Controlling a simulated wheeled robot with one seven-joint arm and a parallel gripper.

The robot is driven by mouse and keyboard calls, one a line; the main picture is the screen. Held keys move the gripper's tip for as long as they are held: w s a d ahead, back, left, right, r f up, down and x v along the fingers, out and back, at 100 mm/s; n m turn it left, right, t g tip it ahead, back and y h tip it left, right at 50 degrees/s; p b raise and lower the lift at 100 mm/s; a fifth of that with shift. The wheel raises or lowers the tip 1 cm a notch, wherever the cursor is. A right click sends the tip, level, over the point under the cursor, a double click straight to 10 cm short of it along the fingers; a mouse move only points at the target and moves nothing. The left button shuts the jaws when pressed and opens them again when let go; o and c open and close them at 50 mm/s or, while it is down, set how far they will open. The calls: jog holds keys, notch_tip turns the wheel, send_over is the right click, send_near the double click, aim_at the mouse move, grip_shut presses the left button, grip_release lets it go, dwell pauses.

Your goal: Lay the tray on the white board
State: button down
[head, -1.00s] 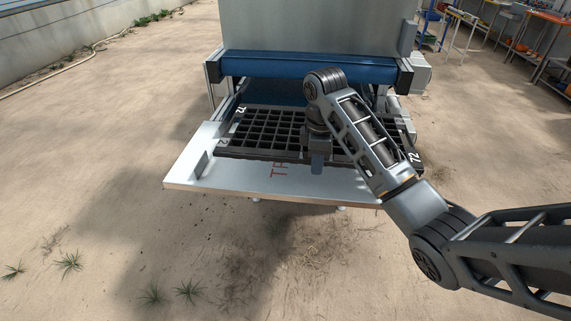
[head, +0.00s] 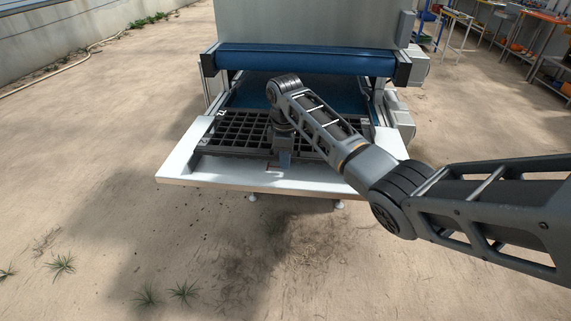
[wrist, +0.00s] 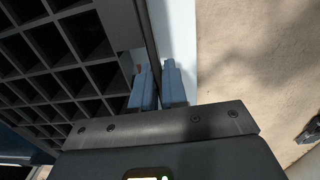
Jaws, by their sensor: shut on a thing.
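The black tray (head: 225,152), a grid of square cells, is level over the white board (head: 215,172) at the front of the machine. I cannot tell whether it touches the board or is just above it. My gripper (head: 285,160) points down at the tray's near long side and is shut on its rim. In the wrist view, the blue fingers (wrist: 158,72) pinch the rim of the tray (wrist: 122,18), with a strip of the white board (wrist: 183,25) beyond.
Behind the board is the machine's blue belt (head: 255,92), under a blue roller (head: 305,60) and a grey housing (head: 310,22). Workbenches (head: 545,45) stand at the far right.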

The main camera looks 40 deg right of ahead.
jog(key=shift+f, duration=1.1)
jog(key=c, duration=1.2)
grip_release()
jog(key=shift+o, duration=0.2)
notch_tip(320, 180, up, 12)
jog(key=shift+s+a+r+b, duration=0.1)
jog(key=shift+s+a+b, duration=0.05)
jog(key=shift+b, duration=0.35)
